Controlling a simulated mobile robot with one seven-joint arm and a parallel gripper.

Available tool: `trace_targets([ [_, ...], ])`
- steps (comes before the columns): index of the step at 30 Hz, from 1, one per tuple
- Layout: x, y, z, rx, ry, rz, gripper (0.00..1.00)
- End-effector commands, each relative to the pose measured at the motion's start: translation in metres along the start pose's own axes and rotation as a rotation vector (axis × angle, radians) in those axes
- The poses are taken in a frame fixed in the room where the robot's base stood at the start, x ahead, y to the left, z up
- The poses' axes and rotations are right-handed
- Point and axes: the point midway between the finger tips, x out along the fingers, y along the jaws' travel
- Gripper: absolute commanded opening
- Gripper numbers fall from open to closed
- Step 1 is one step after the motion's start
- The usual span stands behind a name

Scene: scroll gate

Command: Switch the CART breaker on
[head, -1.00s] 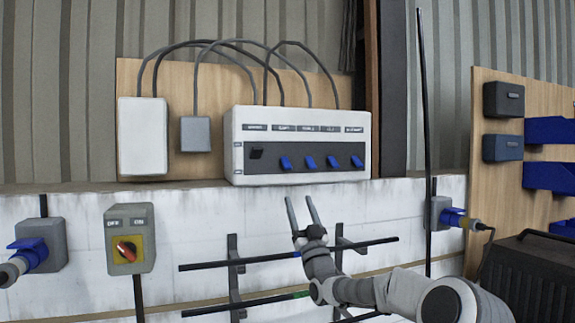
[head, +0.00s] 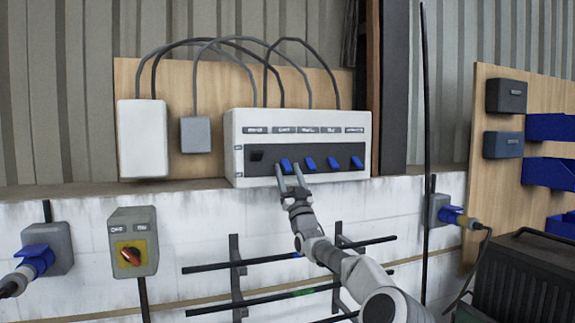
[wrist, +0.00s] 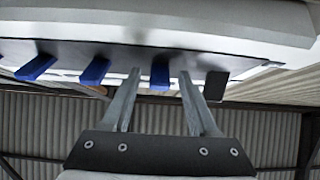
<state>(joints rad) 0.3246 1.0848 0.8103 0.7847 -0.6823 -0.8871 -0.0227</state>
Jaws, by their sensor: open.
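The white breaker box (head: 300,178) stands on the ledge, with a black strip holding one black lever (head: 256,155) at its left and several blue levers to the right. The label above the first blue lever (head: 286,163) seems to read CART, though it is blurred. This lever points down and outward like the other blue ones. My gripper (head: 289,168) is open in front of it. In the wrist view, the same blue lever (wrist: 160,75) shows between my two spread fingers (wrist: 160,88), with a gap on each side. Whether the fingertips reach its depth is hard to tell.
The neighbouring blue lever (head: 310,164) is close to my right finger. A rack of dark bars (head: 240,265) is on the wall below. A red-yellow rotary switch (head: 128,254) is at left, and a tall thin pole (head: 424,120) at right.

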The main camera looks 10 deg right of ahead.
Motion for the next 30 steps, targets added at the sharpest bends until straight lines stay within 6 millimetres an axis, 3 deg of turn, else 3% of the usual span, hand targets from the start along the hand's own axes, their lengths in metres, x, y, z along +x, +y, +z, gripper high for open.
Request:
trace_targets([
  [16, 0.0098, 0.0003, 0.0005, -0.002, -0.002, 0.001, 0.6],
  [26, 0.0097, 0.0004, 0.0004, -0.002, -0.001, 0.001, 0.01],
  [30, 0.0098, 0.0004, 0.0003, -0.002, -0.001, 0.001, 0.0],
])
